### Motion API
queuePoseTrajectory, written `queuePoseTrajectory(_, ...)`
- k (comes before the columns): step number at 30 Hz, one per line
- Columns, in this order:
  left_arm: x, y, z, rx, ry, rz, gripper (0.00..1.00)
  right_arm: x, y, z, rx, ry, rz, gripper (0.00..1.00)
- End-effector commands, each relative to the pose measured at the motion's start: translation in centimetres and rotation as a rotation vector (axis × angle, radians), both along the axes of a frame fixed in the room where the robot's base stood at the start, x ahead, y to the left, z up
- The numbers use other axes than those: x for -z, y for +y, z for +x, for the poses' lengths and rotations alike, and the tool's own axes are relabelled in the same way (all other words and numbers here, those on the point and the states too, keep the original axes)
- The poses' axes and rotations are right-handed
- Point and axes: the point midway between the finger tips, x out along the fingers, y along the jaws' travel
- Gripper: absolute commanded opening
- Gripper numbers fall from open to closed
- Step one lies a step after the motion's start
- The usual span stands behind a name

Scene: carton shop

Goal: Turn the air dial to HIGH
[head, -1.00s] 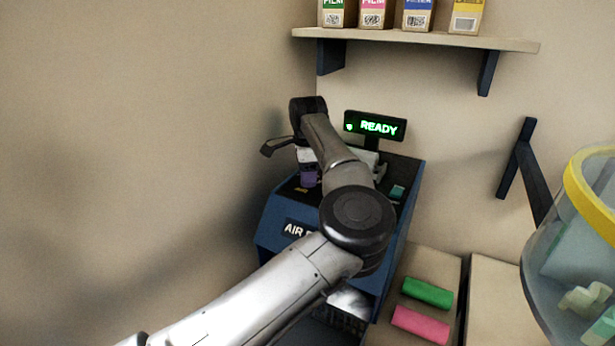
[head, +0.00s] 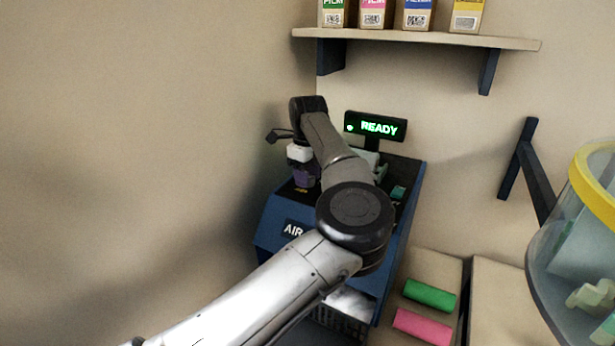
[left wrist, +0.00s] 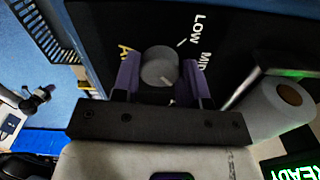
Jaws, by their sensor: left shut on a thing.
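The air dial (left wrist: 160,67) is a round grey knob on a black panel, in the left wrist view. A pale pointer line shows on its face, toward the lower right in that view. The words LOW (left wrist: 197,32) and MID (left wrist: 205,62) are printed beside it; I cannot see HIGH. My left gripper (left wrist: 158,77) has purple fingers on both sides of the dial and is shut on it. In the head view, the left gripper (head: 305,175) points down at the top of the blue machine (head: 272,222), and the dial is hidden there. My right gripper is not in view.
A READY display (head: 376,127) stands at the machine's back. A shelf (head: 420,38) with several cartons hangs above. Green (head: 430,292) and pink (head: 422,326) rolls lie to the right. A clear, yellow-rimmed container (head: 597,195) is at far right. A wall is close on the left.

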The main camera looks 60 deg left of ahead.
Motion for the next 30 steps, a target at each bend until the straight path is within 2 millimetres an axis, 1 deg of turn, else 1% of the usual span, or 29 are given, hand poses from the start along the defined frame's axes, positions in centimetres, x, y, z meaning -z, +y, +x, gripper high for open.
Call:
queuePoseTrajectory(7, -0.05, -0.02, 0.01, 0.054, 0.0, 0.0, 0.16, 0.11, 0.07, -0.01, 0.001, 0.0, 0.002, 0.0)
queuePoseTrajectory(21, -0.07, -0.03, 0.01, 0.064, 0.0, 0.0, 0.16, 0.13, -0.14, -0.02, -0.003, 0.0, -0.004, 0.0)
queuePoseTrajectory(22, -0.08, -0.03, 0.01, 0.064, 0.0, 0.0, 0.42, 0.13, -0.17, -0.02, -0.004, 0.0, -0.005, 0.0)
queuePoseTrajectory(27, -0.06, -0.02, 0.01, 0.063, 0.0, 0.0, 0.58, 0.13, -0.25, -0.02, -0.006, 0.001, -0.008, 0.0)
queuePoseTrajectory(30, -0.04, -0.02, 0.01, 0.063, 0.0, 0.0, 0.65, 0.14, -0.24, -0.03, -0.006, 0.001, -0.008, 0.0)
